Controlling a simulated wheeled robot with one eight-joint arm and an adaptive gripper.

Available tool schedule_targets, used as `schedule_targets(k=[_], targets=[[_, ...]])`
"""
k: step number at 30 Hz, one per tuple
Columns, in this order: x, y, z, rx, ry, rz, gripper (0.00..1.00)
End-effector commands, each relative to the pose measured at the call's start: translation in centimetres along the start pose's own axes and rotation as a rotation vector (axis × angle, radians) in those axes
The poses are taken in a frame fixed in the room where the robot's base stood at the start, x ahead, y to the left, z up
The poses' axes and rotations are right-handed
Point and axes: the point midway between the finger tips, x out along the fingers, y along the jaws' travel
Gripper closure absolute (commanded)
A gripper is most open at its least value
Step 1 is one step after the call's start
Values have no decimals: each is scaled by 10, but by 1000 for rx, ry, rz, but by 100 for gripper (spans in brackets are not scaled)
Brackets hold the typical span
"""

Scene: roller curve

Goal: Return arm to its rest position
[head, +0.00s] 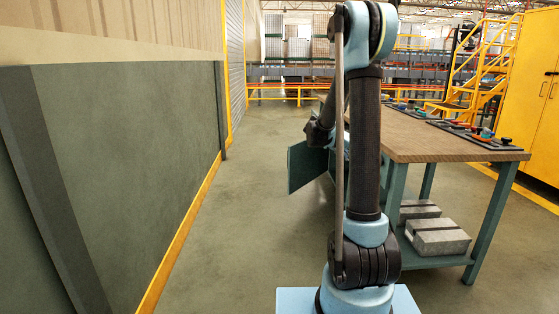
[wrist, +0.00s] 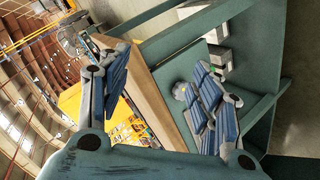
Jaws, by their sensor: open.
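My arm (head: 366,150) stands upright in the middle of the head view, with its upper joint at the top edge. Part of it reaches back beside the workbench. My gripper (wrist: 155,72) shows in the wrist view with its two blue-padded fingers spread wide apart. Nothing is held between them. The bench's wooden edge and a small grey rounded thing (wrist: 182,91), too small to identify, show in the gap behind the fingers. In the head view my arm hides most of the gripper.
The workbench (head: 450,141) stands right of my arm, with coloured items on dark trays (head: 478,136) and grey blocks (head: 438,237) on its lower shelf. A teal panel (head: 304,167) juts out at its left. A green wall (head: 130,150) bounds the left; the floor (head: 245,195) between is clear.

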Motion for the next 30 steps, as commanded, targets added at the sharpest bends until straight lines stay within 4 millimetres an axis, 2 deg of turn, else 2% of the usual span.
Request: schedule_targets(k=[3, 15, 30], targets=[[-8, 18, 21, -37, -33, -59, 42], [-34, 59, 99, -157, -121, -271, 42], [-68, 86, 215, -282, -188, -552, 42]])
